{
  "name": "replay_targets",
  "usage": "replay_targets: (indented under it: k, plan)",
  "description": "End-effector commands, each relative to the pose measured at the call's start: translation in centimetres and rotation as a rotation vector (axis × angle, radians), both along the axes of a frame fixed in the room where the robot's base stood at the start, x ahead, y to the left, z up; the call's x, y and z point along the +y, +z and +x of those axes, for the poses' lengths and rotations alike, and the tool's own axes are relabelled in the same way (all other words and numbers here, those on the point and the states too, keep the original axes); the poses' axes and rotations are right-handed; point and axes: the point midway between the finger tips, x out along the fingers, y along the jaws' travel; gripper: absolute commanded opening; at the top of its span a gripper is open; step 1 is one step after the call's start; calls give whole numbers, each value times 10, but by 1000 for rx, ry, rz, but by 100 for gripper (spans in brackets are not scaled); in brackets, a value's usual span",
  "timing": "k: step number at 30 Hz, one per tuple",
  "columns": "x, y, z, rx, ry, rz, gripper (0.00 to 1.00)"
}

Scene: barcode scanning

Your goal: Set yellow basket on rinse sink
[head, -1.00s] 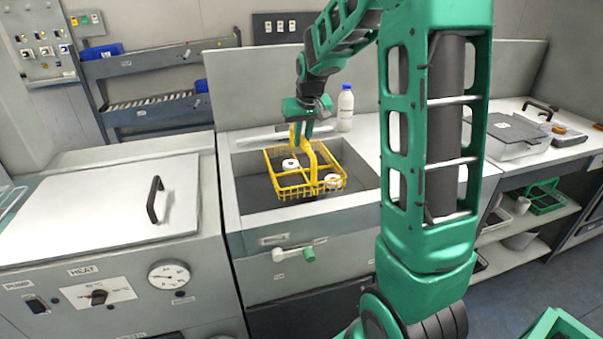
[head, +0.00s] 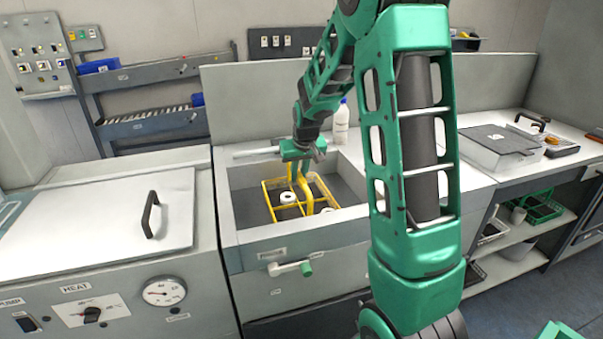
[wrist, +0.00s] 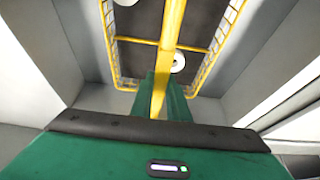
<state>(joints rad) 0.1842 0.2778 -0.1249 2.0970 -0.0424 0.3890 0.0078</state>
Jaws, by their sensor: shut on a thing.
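The yellow wire basket (head: 268,200) hangs by its tall handle inside the rinse sink (head: 236,222), with its rim around the level of the sink's edge or lower. White round pieces (head: 288,197) sit in the basket. My gripper (head: 300,168) is above the sink, shut on the basket's handle. In the wrist view the green fingers (wrist: 165,98) close around the yellow handle (wrist: 170,40), with the basket grid beyond. Whether the basket touches the sink floor cannot be told, as the front wall hides its underside.
A white bottle (head: 341,124) with a blue cap stands behind the sink. A lidded steel unit (head: 100,215) with a black handle is on the left. A tap lever with a green knob (head: 306,270) is on the sink front. A grey box (head: 497,142) sits on the right counter.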

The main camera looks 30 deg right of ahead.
Motion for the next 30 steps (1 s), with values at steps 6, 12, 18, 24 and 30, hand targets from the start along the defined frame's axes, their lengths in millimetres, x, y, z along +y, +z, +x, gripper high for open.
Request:
replay_targets:
  k: [6, 12, 18, 24, 30]
  plan:
    - [0, -3, 0, 0, 1, 0, 31]
    - [1, -2, 0, 0, 1, 0, 33]
    - [1, 3, 0, -1, 1, 0, 33]
    - [4, 28, -9, -5, 2, -1, 33]
    - [8, 66, -24, -5, 2, -1, 33]
